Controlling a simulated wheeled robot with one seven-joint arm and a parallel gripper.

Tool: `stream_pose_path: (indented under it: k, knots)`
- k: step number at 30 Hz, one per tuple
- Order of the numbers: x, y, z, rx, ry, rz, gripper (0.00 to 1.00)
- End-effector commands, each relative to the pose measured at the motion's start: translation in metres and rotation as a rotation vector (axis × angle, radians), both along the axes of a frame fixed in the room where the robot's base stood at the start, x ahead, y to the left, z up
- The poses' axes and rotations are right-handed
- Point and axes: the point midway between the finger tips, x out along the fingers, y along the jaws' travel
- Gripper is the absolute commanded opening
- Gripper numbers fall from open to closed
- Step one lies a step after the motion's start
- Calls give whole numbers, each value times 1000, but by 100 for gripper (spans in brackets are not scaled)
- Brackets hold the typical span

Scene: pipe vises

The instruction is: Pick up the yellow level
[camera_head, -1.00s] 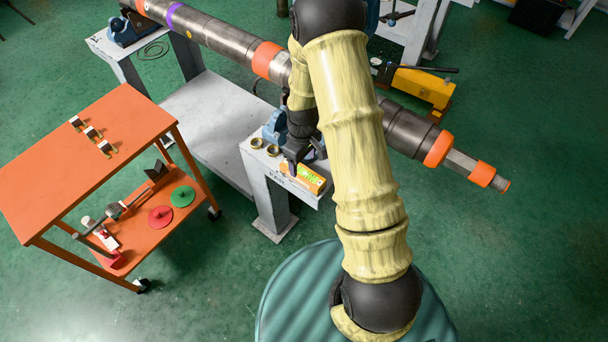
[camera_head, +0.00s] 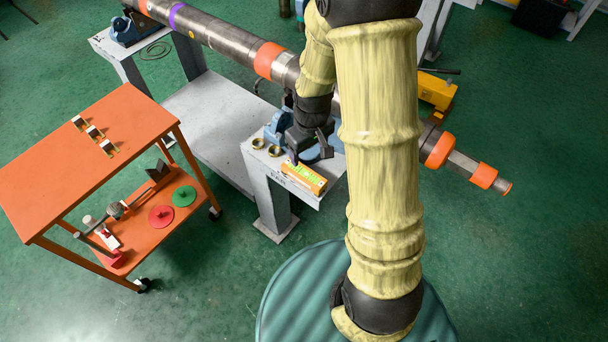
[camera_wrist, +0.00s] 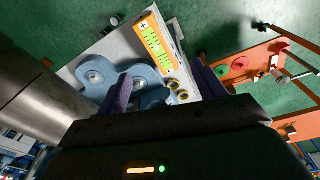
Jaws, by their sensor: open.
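The yellow level (camera_head: 304,178) is an orange-yellow box-like bar with a green-yellow face. It lies on the near end of the white bench, at the front edge. In the wrist view the level (camera_wrist: 159,45) shows its green face with plus and minus marks, ahead of and between the fingers. My gripper (camera_head: 308,152) is just behind and above the level, near the blue vise. In the wrist view my gripper's dark fingers (camera_wrist: 160,88) are apart, with nothing held between them. The level stands clear of the fingers.
A blue vise (camera_wrist: 130,80) stands close to one finger, with the large grey pipe (camera_head: 215,35) behind. Two brass rings (camera_head: 266,147) sit left of the level on the white bench (camera_head: 250,160). An orange cart (camera_head: 85,160) stands at left.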

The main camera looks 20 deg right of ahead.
Motion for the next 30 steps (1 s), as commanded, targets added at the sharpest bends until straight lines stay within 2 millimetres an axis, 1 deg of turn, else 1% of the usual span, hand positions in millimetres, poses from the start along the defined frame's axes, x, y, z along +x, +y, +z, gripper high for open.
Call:
stream_pose_path:
  k: [1, 3, 6, 10, 12, 15, 18, 24, 29, 30]
  knots:
    - [-10, 0, 16, 4, -20, -37, 69]
    - [-24, 0, 34, 11, -41, -93, 69]
    - [-46, 1, 56, 24, -71, -174, 69]
    - [-74, 1, 78, 42, -106, -271, 69]
    - [-85, 1, 85, 51, -119, -311, 69]
    - [-96, 1, 91, 59, -129, -346, 69]
    - [-100, 1, 92, 62, -131, -359, 69]
    - [-99, 1, 92, 62, -131, -359, 69]
    - [-99, 1, 92, 62, -131, -358, 37]
    - [-99, 1, 92, 62, -131, -358, 36]
